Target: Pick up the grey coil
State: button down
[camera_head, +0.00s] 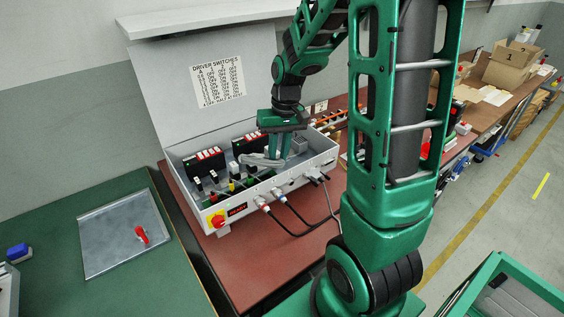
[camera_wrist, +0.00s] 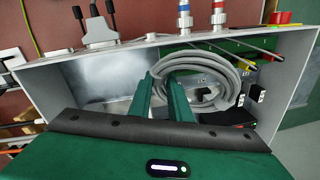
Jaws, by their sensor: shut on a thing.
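The grey coil (camera_wrist: 212,84) is a loop of several turns of grey cable. In the wrist view it lies inside the open grey control box, with a loose end reaching up to the right. My gripper (camera_wrist: 160,78) reaches down into the box with its two green fingers at the left side of the coil, shut on its strands. In the head view my gripper (camera_head: 280,150) is inside the box, and part of the grey coil (camera_head: 258,160) shows beside its fingers. The lower part of the coil is hidden behind my gripper in the wrist view.
The open control box (camera_head: 224,203) stands on a red-brown table (camera_head: 255,262), its lid raised behind. Cables (camera_head: 288,220) plug into its front. Black modules (camera_head: 204,160) line its back wall. A green table (camera_head: 50,215) with a metal plate (camera_head: 120,240) is at left.

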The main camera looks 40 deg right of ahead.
aim_at(257, 160)
jog(key=a+r, duration=0.1)
jog(key=a, duration=0.1)
jog(key=a+r, duration=0.2)
jog(key=a, duration=0.1)
jog(key=a+r, duration=0.2)
jog(key=a, duration=0.1)
jog(key=shift+w+a, duration=0.15)
jog(key=shift+w, duration=0.2)
jog(key=shift+a+r, duration=0.15)
jog(key=shift+a, duration=0.1)
jog(key=shift+s, duration=0.1)
